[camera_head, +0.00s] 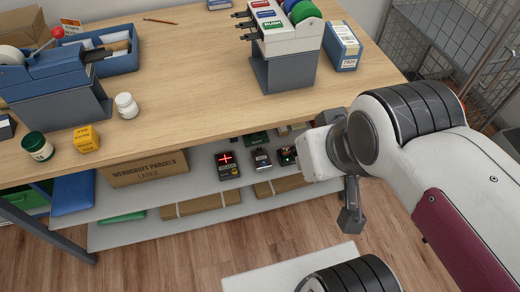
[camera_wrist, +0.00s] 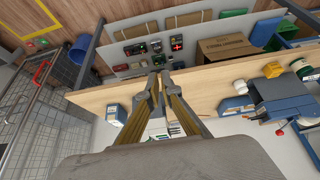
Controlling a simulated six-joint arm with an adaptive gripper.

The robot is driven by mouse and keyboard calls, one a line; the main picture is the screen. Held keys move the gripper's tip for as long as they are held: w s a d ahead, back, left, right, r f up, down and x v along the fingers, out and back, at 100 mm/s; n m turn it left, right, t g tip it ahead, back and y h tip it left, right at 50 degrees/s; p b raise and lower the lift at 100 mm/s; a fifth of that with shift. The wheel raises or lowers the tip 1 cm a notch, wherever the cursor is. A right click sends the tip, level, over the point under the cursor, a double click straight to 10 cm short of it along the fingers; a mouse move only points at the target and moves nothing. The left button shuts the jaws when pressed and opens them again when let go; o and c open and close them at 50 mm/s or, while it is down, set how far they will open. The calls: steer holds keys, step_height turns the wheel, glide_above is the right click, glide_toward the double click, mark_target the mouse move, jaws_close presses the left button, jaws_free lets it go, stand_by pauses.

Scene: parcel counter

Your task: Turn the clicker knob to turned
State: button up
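The left one (camera_head: 228,172) shows a lit red cross, the middle one (camera_head: 261,160) is grey, and the right one (camera_head: 287,155) has a green-lit face beside my arm. I cannot tell which carries the clicker knob, or how a knob is set. The red-cross device also shows in the wrist view (camera_wrist: 177,42). My gripper (camera_wrist: 161,72) hangs in front of the counter, apart from the devices. Its fingers converge with the tips close together, and nothing shows between them.
The wooden counter (camera_head: 190,65) overhangs the shelf (camera_head: 205,190). A large cardboard box (camera_head: 145,169) stands left of the devices. Flat brown parcels (camera_head: 200,203) lie below. A wire cage (camera_head: 440,50) stands at the right. Open floor lies in front of the shelf.

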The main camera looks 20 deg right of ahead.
steer(key=o, duration=0.3)
steer(key=shift+o, duration=0.2)
steer(key=w+f+m, duration=0.4)
steer(key=w+f, duration=1.2)
steer(key=w, duration=0.5)
steer(key=w+a+f+m+y, duration=0.1)
steer(key=w+f, duration=0.2)
steer(key=f, duration=0.8)
steer(key=w+a+f+m, duration=0.1)
steer(key=w+f, duration=0.2)
steer(key=f, duration=0.8)
steer(key=shift+w+d+f+n+t+y, duration=0.25)
steer(key=shift+w+d+f+n+t, duration=1.3)
steer(key=shift+f, duration=1.65)
steer(key=shift+w+d+f+n+t+y, duration=0.2)
steer(key=shift+w+d+f+n+t, duration=1.3)
steer(key=shift+f, duration=1.7)
steer(key=shift+w+d+f+n+t+y, duration=0.25)
steer(key=shift+w+d+f+n+t, duration=0.95)
steer(key=shift+f, duration=2)
steer(key=shift+w+a+g, duration=0.35)
steer(key=shift+w+a, duration=0.15)
steer(key=shift+w, duration=0.25)
